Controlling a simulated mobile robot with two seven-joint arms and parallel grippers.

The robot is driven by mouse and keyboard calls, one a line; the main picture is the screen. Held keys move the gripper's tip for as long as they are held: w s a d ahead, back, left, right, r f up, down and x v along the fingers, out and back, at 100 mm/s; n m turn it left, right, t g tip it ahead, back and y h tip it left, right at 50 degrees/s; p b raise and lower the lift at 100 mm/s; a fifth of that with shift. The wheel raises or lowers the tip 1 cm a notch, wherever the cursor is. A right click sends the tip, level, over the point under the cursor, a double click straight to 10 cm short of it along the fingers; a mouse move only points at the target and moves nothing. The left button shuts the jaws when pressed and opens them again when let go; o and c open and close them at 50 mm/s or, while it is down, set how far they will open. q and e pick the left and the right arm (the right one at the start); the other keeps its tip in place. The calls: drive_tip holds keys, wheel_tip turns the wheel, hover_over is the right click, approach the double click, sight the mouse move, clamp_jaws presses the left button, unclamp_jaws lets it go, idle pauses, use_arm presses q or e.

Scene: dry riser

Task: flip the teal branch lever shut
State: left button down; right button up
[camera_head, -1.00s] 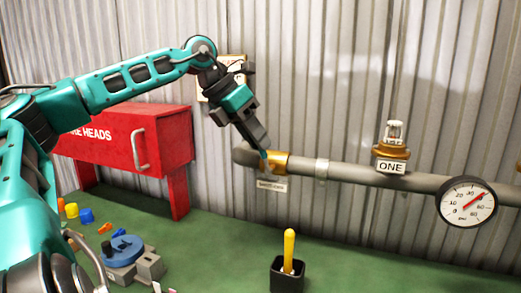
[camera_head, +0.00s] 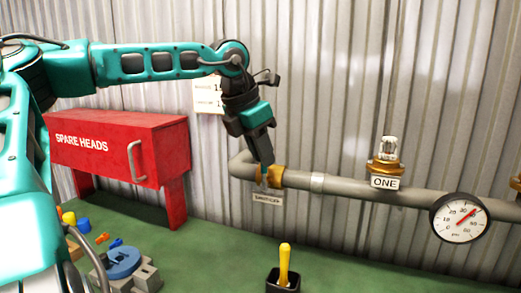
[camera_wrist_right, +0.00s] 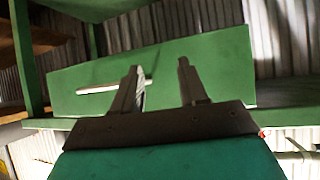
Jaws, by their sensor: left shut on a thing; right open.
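The brass branch valve (camera_head: 277,176) sits at the left end of the grey pipe, by the elbow, with a small label plate (camera_head: 267,199) below it. My left gripper (camera_head: 266,163) reaches down to the valve from above and is shut on the teal branch lever. The fingers hide most of the lever, so its exact angle cannot be told. In the right wrist view, my right gripper (camera_wrist_right: 157,67) is open, with nothing between its fingers.
A brass sprinkler head (camera_head: 387,150) marked ONE and a pressure gauge (camera_head: 459,217) are on the pipe (camera_head: 345,188). A red SPARE HEADS box (camera_head: 118,149) stands left. A black holder (camera_head: 283,283) with a yellow stick and a blue vise (camera_head: 124,262) are on the green bench.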

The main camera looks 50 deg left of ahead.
use_arm(q)
drive_tip(key=c, duration=1.1)
unclamp_jaws()
drive_tip(key=shift+d, duration=0.1)
drive_tip(key=shift+r, duration=0.15)
drive_tip(key=p+v, duration=0.1)
drive_tip(key=v, duration=1.1)
drive_tip(key=shift+s+r, duration=0.15)
drive_tip(key=shift+r, duration=0.15)
